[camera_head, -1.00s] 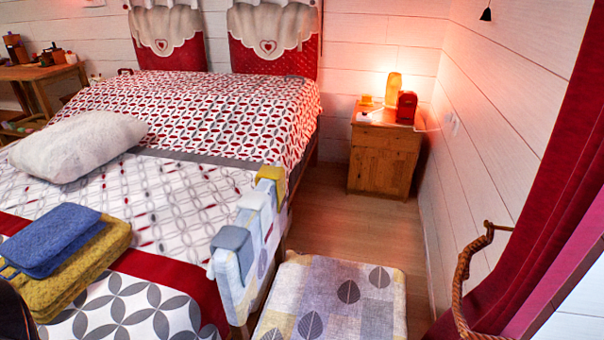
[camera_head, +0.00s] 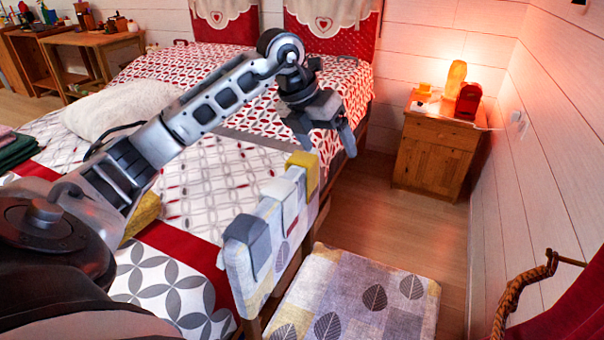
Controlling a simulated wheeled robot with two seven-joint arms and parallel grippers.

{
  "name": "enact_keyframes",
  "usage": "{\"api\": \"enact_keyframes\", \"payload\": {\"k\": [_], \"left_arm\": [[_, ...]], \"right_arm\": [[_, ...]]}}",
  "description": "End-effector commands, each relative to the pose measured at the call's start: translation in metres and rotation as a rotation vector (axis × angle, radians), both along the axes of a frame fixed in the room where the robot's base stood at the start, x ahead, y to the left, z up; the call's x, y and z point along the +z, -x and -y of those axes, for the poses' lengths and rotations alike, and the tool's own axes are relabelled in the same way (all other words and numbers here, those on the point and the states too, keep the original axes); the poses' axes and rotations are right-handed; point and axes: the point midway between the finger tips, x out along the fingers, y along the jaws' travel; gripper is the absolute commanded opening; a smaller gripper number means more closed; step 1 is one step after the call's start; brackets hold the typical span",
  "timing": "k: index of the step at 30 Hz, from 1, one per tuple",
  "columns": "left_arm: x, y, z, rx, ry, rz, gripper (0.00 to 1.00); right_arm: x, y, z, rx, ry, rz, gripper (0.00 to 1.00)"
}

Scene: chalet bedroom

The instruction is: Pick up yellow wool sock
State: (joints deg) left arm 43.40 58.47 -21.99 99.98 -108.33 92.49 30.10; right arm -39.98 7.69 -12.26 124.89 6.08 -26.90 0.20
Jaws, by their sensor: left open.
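The yellow wool sock (camera_head: 305,165) hangs over the far end of a narrow padded board (camera_head: 238,282) along the bed's right side. Grey and pale socks (camera_head: 248,238) hang over the same board nearer to me. My left gripper (camera_head: 326,146) is open and empty, fingers pointing down, just above and slightly right of the yellow sock. I cannot tell the exact gap between them. My left arm crosses the bed from the lower left and hides part of it. My right gripper is not in view.
A patterned padded bench (camera_head: 360,295) stands right of the board. A wooden nightstand (camera_head: 436,155) with a glowing lamp (camera_head: 455,80) is at the back right. Bare floor (camera_head: 362,215) lies between bed and wall. A white pillow (camera_head: 120,118) lies on the bed.

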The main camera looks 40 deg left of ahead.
Motion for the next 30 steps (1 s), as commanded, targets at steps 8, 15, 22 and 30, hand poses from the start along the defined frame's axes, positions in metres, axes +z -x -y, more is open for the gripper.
{"api": "enact_keyframes", "payload": {"k": [8, 15, 22, 30], "left_arm": [[0.037, 0.011, -0.084, 0.234, -0.238, -0.030, 0.84], [-0.007, -0.005, -0.089, 0.235, -0.239, -0.035, 0.84], [-0.045, -0.021, -0.094, 0.233, -0.238, -0.031, 0.84], [-0.064, -0.027, -0.094, 0.231, -0.238, -0.031, 0.84]], "right_arm": [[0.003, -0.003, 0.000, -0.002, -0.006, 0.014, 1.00], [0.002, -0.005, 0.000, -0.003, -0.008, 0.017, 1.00], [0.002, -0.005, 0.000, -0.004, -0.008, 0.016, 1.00], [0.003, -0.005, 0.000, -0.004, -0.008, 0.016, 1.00]]}}
